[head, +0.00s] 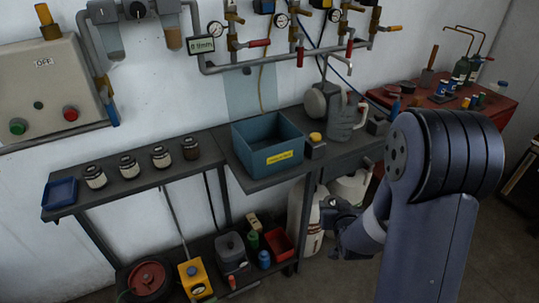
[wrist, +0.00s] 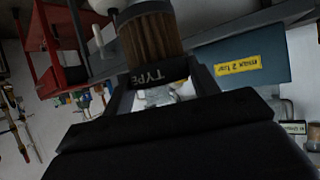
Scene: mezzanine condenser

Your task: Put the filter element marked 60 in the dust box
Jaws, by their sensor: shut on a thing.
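My gripper (wrist: 160,78) is shut on a filter element (wrist: 150,38), a cylinder with brown pleats and a dark band. The word TYPE shows upside down on the band; no number is readable. In the head view my gripper (head: 338,214) is in front of the bench, low and to the right of the blue open box; the held element is hard to make out there. The blue box (head: 253,164) with a yellow label stands on the bench.
Several small dark-topped cylinders (head: 129,167) stand on the left shelf beside a small blue tray (head: 59,193). A red table (head: 445,110) with bottles is at the right. Pipes and gauges line the wall.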

